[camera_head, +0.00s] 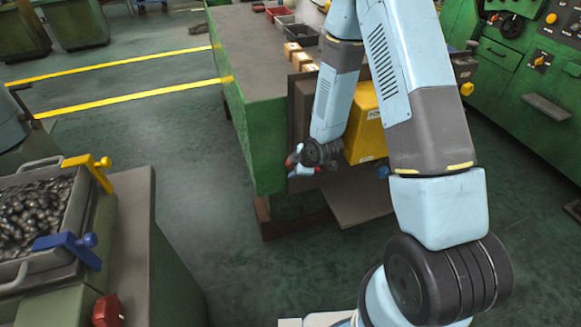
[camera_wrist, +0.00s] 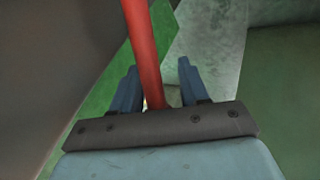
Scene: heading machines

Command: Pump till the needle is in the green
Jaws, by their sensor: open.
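In the wrist view, a red bar (camera_wrist: 143,45) runs down from the top edge and passes between the two blue fingers of my gripper (camera_wrist: 157,68). Its lower end is hidden behind the dark plate of my gripper. The fingers stand apart, one on each side of the bar; I cannot tell whether either touches it. In the head view, my gripper (camera_head: 293,172) is low beside the near end of a green bench, with small red parts showing around it. A yellow box (camera_head: 366,125) with a label stands just right of it, partly behind my arm. No gauge or needle can be made out.
The green bench (camera_head: 262,140) has a grey top with small boxes and trays at the back. A green machine (camera_head: 500,55) stands at the right. At the left, a metal bin (camera_head: 83,205) of dark parts has yellow and blue clamps. Open floor lies between.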

